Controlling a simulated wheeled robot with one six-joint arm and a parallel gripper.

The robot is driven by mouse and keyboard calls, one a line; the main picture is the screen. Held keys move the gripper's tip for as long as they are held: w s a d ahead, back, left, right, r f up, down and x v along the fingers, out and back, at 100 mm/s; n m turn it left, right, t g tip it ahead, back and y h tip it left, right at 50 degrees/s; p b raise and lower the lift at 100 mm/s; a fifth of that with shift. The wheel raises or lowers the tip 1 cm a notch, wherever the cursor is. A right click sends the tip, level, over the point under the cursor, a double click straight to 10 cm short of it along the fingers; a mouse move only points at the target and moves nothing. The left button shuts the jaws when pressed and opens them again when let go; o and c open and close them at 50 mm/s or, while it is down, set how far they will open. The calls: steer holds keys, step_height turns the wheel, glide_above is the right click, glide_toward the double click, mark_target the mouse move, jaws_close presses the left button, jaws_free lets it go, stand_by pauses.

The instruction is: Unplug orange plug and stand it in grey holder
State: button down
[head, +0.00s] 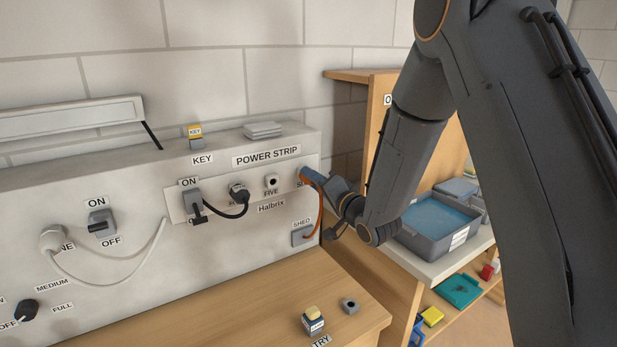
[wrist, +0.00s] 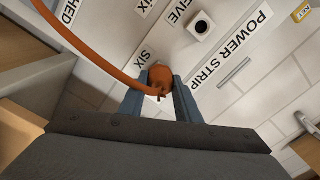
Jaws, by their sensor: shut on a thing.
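The orange plug (head: 307,175) is at the SIX position, at the right end of the power strip (head: 228,187). It also shows in the wrist view (wrist: 160,75), between the two fingers. My gripper (head: 318,181) is shut on it, and the fingers reach in from the right. It shows in the wrist view too (wrist: 160,92). The plug's face against the panel is hidden, so I cannot tell how deep it sits. Its orange cord (head: 321,210) hangs down to the grey SHED box (head: 303,236). A small grey block with a dark hole (head: 350,306), apparently the holder, stands on the wooden bench.
A black plug (head: 238,193) with a cord sits left of empty socket FIVE (head: 271,182). A yellow-topped block (head: 313,319) stands left of the grey block. A grey tub (head: 443,222) is on the shelf at right. The bench's middle is clear.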

steer(key=shift+s+d, duration=0.35)
steer(key=shift+s, duration=0.15)
stand_by(0.4)
steer(key=shift+p+v, duration=0.4)
steer(key=shift+v, duration=0.85)
steer(key=shift+b+x, duration=0.45)
steer(key=shift+x, duration=1.5)
steer(key=c, duration=1.2)
jaws_free()
steer(key=shift+a, duration=0.1)
steer(key=p+v, duration=0.2)
steer(key=v, duration=0.7)
